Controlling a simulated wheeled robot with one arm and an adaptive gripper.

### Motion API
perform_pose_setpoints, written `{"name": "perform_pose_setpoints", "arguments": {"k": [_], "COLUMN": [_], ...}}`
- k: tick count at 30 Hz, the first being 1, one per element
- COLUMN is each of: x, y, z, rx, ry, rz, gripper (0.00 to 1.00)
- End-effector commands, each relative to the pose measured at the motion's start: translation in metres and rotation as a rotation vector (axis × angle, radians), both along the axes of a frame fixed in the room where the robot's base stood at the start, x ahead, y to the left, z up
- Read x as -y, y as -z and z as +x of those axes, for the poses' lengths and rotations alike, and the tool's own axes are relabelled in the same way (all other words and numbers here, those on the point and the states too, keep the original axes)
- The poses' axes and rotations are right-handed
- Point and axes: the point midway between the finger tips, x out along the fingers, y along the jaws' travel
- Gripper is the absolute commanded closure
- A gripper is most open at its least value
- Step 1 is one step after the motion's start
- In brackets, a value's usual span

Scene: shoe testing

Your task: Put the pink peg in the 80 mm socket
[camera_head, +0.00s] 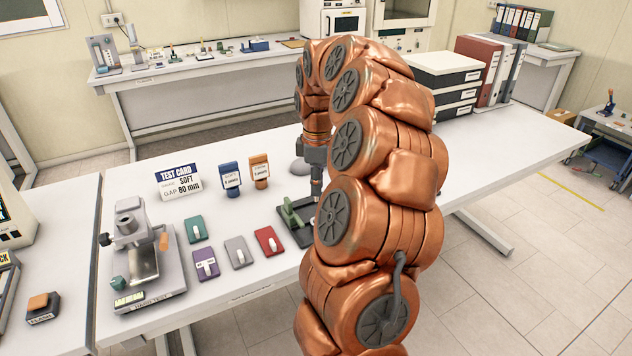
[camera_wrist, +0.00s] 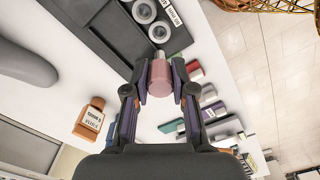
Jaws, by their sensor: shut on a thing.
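The pink peg (camera_wrist: 160,75) is held between the two fingers of my gripper (camera_wrist: 160,84) in the wrist view, its paler tip pointing at the dark socket block (camera_wrist: 103,30). Two round sockets, a farther one (camera_wrist: 144,11) and a nearer one (camera_wrist: 159,32), show in the block, with a white label I cannot read beside them. The tip appears close to the nearer socket; I cannot tell whether it touches. In the head view my gripper (camera_head: 316,185) is above the block's green part (camera_head: 290,214); my arm hides much of the block, and I cannot make out the peg.
A test card (camera_head: 180,182) reads soft, gap 80 mm. A metal tester (camera_head: 140,255) stands left. A grey rounded object (camera_wrist: 25,65) lies beside the socket block.

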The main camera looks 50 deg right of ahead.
Motion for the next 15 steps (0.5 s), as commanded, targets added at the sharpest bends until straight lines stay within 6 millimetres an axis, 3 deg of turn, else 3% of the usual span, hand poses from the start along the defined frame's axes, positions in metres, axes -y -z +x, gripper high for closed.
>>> {"name": "perform_pose_setpoints", "arguments": {"k": [7, 15], "x": [0.001, 0.002], "y": [0.004, 0.023], "z": [-0.001, -0.003], "rx": [0.001, -0.002], "ry": [0.003, 0.005], "rz": [0.001, 0.002], "gripper": [1.00, 1.00]}}
